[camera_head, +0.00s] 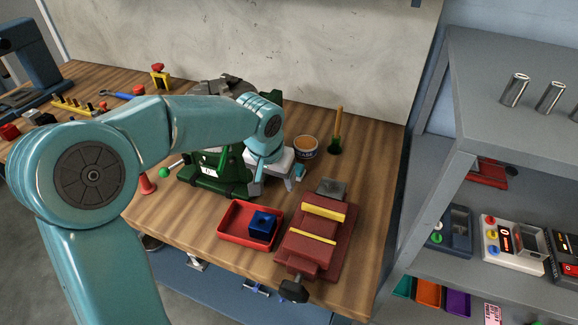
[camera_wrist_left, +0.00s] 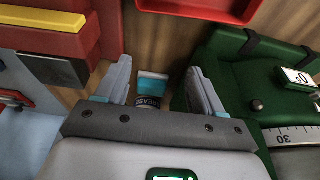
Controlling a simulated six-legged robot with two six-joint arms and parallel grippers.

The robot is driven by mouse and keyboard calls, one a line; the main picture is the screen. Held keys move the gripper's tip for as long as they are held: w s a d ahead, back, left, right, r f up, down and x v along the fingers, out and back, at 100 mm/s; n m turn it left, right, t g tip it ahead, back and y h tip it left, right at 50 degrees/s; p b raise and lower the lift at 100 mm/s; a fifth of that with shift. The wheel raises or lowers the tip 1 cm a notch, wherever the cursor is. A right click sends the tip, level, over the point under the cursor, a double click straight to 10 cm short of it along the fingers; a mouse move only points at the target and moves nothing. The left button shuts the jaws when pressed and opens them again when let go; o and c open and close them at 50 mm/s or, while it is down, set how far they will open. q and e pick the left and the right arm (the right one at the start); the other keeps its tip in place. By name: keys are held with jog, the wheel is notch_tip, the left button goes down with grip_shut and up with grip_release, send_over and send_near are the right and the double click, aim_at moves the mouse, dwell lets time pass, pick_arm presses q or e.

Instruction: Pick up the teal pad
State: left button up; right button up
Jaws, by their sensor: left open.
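My left gripper (camera_head: 274,187) is open and empty, pointing down at the bench between the green machine and the red vise. My right gripper is not in view.
The green machine (camera_head: 220,186) stands close left of the gripper. A red tray (camera_head: 234,236) holding a blue block (camera_head: 262,226) and a dark red vise with yellow jaws (camera_head: 324,211) are in front. A tin (camera_head: 305,154) and a wooden-handled brush (camera_head: 337,130) stand behind. Bench at right is clear.

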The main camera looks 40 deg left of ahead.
pick_arm(q)
jog(key=w, duration=0.2)
jog(key=w+a+p, duration=0.1)
jog(key=w, duration=0.2)
jog(key=w+p, duration=0.1)
jog(key=w, duration=0.1)
jog(key=shift+w+a, duration=0.45)
jog(key=shift+w, duration=0.35)
jog(key=x, duration=0.3)
jog(key=p+x, duration=0.1)
jog(key=x, duration=0.1)
jog(key=shift+w+a+f, duration=0.1)
jog(key=shift+w, duration=0.2)
jog(key=c, duration=0.7)
